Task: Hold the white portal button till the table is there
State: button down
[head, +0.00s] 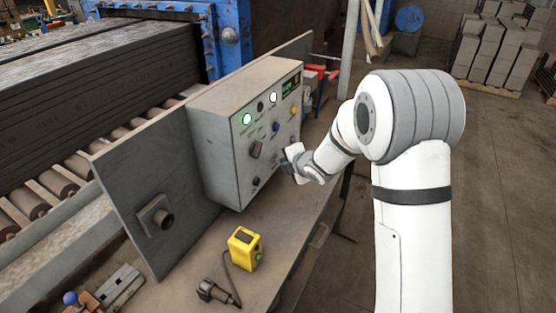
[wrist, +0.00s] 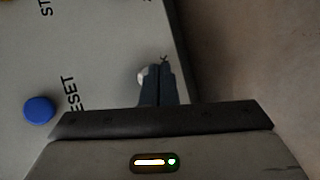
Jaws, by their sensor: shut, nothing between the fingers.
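A grey control box (head: 225,150) with a pale front panel stands on the bench. My gripper (head: 288,152) is at the lower right part of this panel. In the wrist view my gripper (wrist: 160,72) is shut, its dark fingertips together at the panel. A small white button (wrist: 142,76) shows beside the fingertips and is partly hidden by them. I cannot tell whether the fingertips touch it or whether it is pressed in. In the head view my gripper hides that spot. I cannot make out which part of the machine is the table.
A blue button (wrist: 38,110) sits left of the fingertips. A yellow hand unit (head: 245,248) stands on the bench. Dark stacked slabs (head: 90,65) lie on rollers behind.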

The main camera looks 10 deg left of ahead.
jog(key=shift+s+d, duration=0.15)
jog(key=shift+d, duration=0.25)
jog(key=shift+s+d, duration=0.3)
jog(key=shift+d, duration=0.5)
jog(key=shift+s+d, duration=0.25)
jog(key=shift+d, duration=0.5)
jog(key=shift+s+d, duration=0.3)
jog(key=shift+d, duration=0.5)
